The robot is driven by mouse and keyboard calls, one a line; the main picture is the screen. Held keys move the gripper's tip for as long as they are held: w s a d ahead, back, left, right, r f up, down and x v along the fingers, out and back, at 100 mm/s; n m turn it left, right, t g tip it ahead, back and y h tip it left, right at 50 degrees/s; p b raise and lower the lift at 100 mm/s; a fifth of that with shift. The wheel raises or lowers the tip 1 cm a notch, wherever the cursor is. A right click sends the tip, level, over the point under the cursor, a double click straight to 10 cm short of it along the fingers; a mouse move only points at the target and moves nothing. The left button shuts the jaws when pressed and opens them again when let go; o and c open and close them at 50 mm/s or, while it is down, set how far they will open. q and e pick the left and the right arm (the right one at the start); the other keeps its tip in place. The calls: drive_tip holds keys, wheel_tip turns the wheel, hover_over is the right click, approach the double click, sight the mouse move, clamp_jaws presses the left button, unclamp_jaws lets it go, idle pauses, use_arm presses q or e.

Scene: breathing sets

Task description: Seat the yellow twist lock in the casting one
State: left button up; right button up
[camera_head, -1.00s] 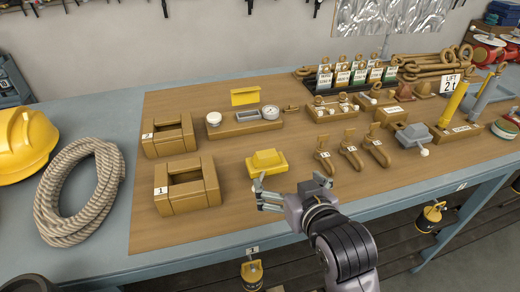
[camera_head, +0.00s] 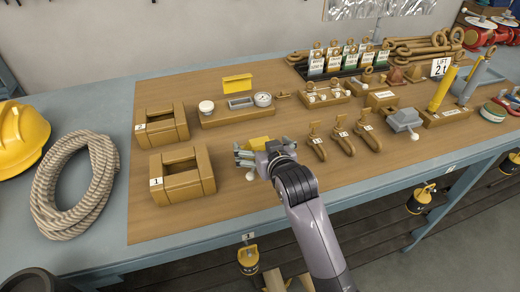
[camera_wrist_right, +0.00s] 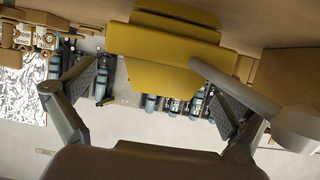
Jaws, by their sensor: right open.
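The yellow twist lock (camera_head: 262,141) sits on the board right of casting one, mostly hidden by my right gripper in the head view. In the right wrist view the yellow twist lock (camera_wrist_right: 165,58) shows ahead of and between the spread fingers, with a pale lever running to the lower right past one finger. My right gripper (camera_head: 246,158) is open at the lock; contact cannot be told. Casting one (camera_head: 183,187) is a brown open-topped block labelled 1, left of the gripper, its opening empty. My left gripper is not in view.
Casting two (camera_head: 160,126) stands behind casting one. A gauge block (camera_head: 238,115) and a yellow plate (camera_head: 237,83) lie behind the lock. Several brown shackle-like pieces (camera_head: 343,142) stand to the right. Rope (camera_head: 75,185) lies at left. The board's front is clear.

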drive_tip(key=x, duration=0.4)
drive_tip(key=shift+w+a+p, duration=0.15)
drive_tip(key=shift+a+p, duration=0.1)
drive_tip(key=shift+p, duration=0.1)
drive_tip(key=c, duration=1.6)
drive_tip(key=shift+r, duration=0.15)
